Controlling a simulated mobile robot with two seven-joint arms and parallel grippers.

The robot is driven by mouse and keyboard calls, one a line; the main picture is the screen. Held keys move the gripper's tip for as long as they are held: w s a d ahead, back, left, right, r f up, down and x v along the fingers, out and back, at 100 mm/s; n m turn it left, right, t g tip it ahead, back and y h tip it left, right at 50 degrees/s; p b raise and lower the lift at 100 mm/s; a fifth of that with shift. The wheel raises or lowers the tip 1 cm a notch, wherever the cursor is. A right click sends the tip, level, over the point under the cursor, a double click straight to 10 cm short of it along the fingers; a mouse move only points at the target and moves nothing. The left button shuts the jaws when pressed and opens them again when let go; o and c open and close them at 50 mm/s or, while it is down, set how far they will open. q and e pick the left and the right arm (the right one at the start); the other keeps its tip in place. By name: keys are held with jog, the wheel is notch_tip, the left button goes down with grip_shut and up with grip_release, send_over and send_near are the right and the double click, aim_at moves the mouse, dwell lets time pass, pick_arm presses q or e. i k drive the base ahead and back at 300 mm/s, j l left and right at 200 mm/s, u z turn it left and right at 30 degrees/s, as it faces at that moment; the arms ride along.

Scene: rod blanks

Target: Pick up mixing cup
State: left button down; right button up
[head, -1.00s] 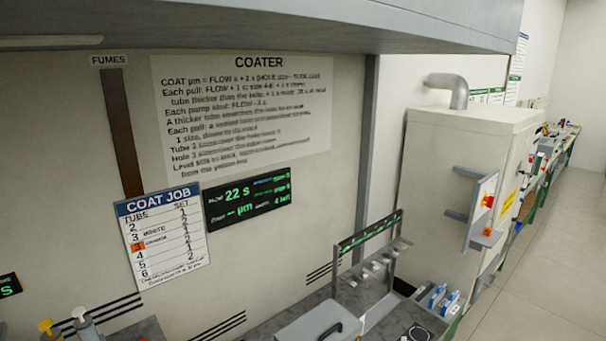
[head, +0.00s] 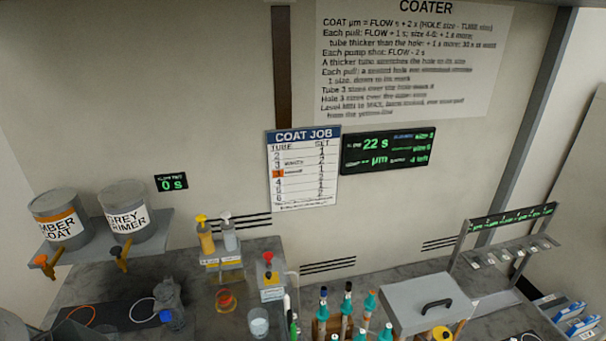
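A small clear cup with pale contents or walls (head: 258,323) stands on the grey bench near the bottom middle of the head view. It looks most like the mixing cup, but no label on it can be read. To its left is a low amber round piece with a red-orange rim (head: 226,299); I cannot tell whether it is also a cup. Neither of my grippers shows in the head view.
Amber coat (head: 57,218) and grey primer (head: 128,209) cans sit on a left shelf. Pump bottles (head: 206,235), a red-knobbed box (head: 270,279), teal-topped bottles (head: 346,303) and a lidded grey box (head: 428,302) crowd the bench. A rack (head: 505,243) stands right.

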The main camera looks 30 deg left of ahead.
aim_at(225, 297)
jog(key=j+u, duration=0.1)
jog(key=u, duration=0.8)
jog(key=j+u, duration=0.15)
jog(key=u, duration=0.3)
